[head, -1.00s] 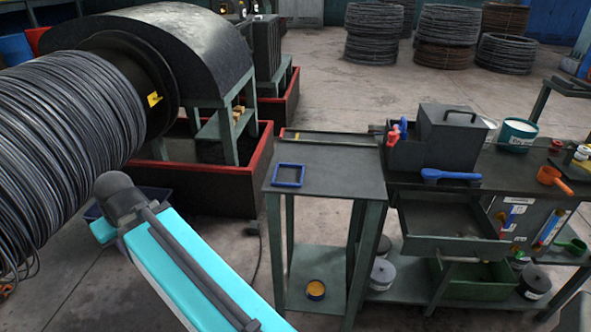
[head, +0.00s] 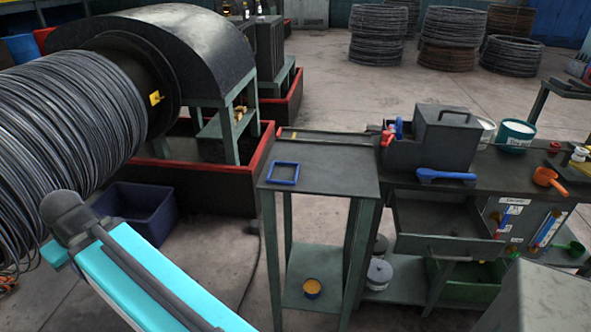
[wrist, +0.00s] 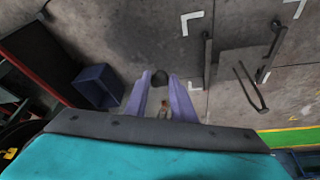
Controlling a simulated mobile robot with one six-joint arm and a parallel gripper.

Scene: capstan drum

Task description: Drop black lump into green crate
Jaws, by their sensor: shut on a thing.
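In the wrist view the black lump (wrist: 160,77) is small, dark and roundish, between the tips of my two pale purple fingers. My gripper (wrist: 160,82) is shut on it and holds it above the floor. In the head view my teal arm reaches to the lower left, and the fingers and the lump are hidden there. The green crate (head: 465,292) stands low on the bench's lower shelf at the right, beneath an open grey drawer. The crate is far from my gripper, and its inside is mostly hidden.
A dark blue bin (head: 145,215) stands on the floor beside the cable drum (head: 70,140); it also shows in the wrist view (wrist: 98,85). A narrow table (head: 330,180) with a blue frame (head: 284,173) stands between my arm and the bench.

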